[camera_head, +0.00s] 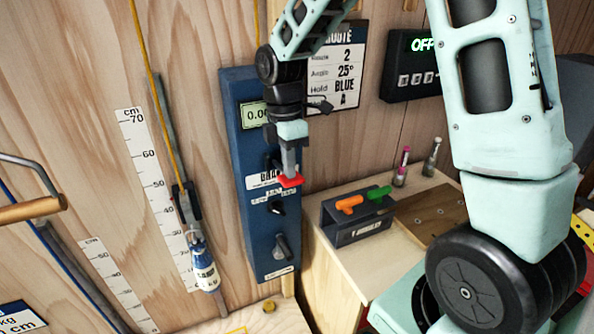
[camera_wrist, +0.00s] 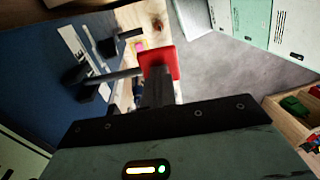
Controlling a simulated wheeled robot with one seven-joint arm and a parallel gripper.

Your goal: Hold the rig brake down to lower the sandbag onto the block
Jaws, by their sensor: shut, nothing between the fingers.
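A blue rig panel (camera_head: 258,225) stands on the wooden wall with a small display at its top. Its brake lever has a red end (camera_head: 290,181); the red end also shows in the wrist view (camera_wrist: 172,60). My gripper (camera_head: 290,170) is shut and empty, pointing down with its tips at the red end. I cannot tell whether they press on it. The blue and white sandbag (camera_head: 204,268) hangs on a yellow rope left of the panel, beside a centimetre scale. A pale wooden surface (camera_head: 215,323) with a yellow outline lies below it, cut by the frame edge; I cannot tell if this is the block.
Two black knobs sit lower on the panel. A dark holder (camera_head: 350,222) with orange and green handles stands on a wooden bench to the right. Small bottles (camera_head: 432,158) stand behind it. A black box (camera_head: 412,65) on the wall reads OFF.

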